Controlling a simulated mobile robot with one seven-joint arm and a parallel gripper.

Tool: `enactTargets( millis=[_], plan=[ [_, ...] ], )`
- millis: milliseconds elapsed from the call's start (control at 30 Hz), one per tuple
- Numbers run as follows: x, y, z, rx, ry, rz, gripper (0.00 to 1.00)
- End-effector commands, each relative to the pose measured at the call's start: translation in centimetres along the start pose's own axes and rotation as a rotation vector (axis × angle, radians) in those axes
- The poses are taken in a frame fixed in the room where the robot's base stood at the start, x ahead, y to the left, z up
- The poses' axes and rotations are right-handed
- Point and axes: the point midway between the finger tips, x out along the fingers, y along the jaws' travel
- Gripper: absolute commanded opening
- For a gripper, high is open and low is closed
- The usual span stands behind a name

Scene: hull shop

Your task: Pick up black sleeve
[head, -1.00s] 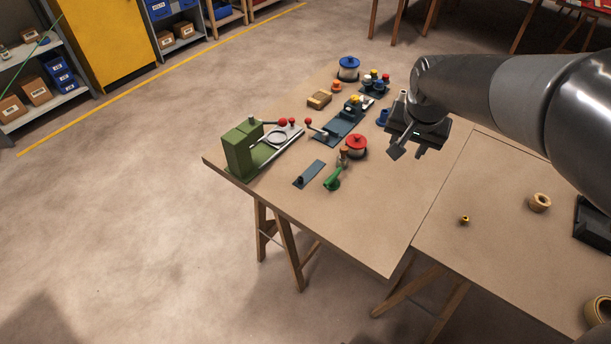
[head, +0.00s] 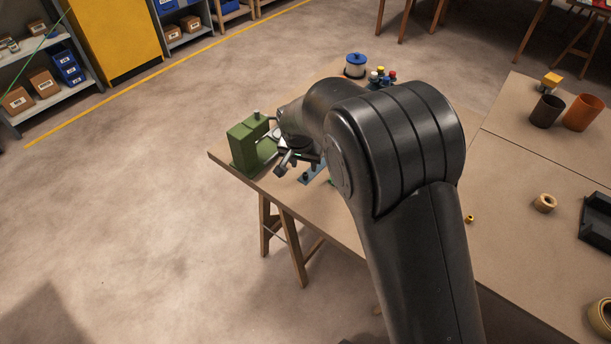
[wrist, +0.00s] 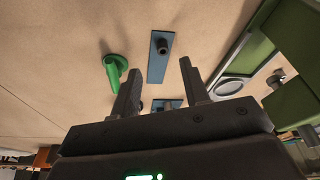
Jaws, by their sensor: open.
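The black sleeve (wrist: 162,45) is a short dark cylinder at one end of a narrow blue plate (wrist: 158,66) on the table. It lies just beyond my fingertips, roughly in line with the gap between them, and apart from both. In the head view the black sleeve (head: 305,177) shows small on the blue plate (head: 316,169), just below my gripper. My gripper (wrist: 160,68) is open and empty in the wrist view. In the head view my gripper (head: 297,160) is over the table's left part, partly hidden by my arm.
A green handle (wrist: 115,68) lies left of the plate in the wrist view. A green press (head: 245,145) stands close left of my gripper. A blue-topped spool (head: 355,67) is at the back. A dark cup (head: 547,111) and an orange cup (head: 582,113) stand on the right table.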

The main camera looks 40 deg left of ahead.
Motion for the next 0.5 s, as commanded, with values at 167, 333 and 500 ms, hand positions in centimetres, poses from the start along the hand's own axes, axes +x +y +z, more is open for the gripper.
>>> enactTargets(
  millis=[167,333,500],
  plan=[
    [2.2,0.0,-0.1,0.0,-0.001,0.001,0.42],
    [4.2,-0.1,-0.3,0.0,-0.002,0.002,0.42],
    [6.4,-0.3,-0.5,0.0,-0.001,0.001,0.42]
  ],
)
